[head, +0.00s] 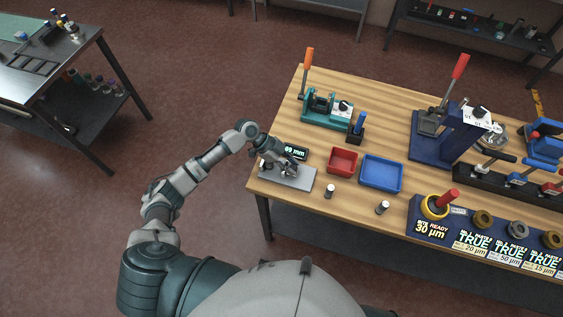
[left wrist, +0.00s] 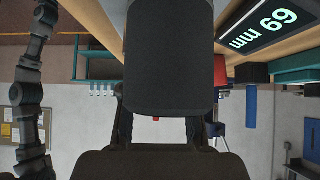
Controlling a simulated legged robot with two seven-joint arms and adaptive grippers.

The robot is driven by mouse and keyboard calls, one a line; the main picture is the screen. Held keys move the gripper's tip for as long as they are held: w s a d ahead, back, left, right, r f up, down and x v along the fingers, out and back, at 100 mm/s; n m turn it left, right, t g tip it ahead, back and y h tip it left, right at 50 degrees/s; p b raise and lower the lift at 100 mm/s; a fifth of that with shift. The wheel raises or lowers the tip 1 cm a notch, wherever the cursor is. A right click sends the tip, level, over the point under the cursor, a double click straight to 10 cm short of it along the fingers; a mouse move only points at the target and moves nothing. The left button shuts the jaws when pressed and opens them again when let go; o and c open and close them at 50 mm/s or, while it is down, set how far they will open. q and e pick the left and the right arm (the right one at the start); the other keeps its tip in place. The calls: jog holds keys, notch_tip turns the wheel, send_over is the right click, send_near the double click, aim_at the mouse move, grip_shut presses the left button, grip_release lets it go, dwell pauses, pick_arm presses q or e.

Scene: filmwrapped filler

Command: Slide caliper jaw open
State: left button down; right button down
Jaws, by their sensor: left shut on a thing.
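My left gripper (head: 288,168) is at the near left corner of the wooden table, low over a light grey plate (head: 300,183). It is shut on a small part of the caliper there, which the fingers and wrist mostly hide. I cannot make out the caliper jaw's shape or how far it stands open. A black display (head: 294,152) just behind the gripper reads 69 mm. The display also shows upside down in the left wrist view (left wrist: 262,28). A dark block fills the middle of that view. My right gripper is not in view.
Right of the plate are a red bin (head: 342,162), a blue tray (head: 381,173) and two small cylinders (head: 329,191) (head: 382,208). A teal fixture (head: 325,112) with an orange-handled lever stands behind. A blue press (head: 450,130) and a gauge rack (head: 480,240) are farther right.

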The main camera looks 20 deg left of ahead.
pick_arm(q)
jog(key=shift+d, duration=0.95)
jog(key=c, duration=0.9)
grip_release()
jog(key=shift+a, duration=0.1)
jog(key=v, duration=1.2)
jog(key=shift+f, duration=0.1)
jog(key=shift+w, duration=0.1)
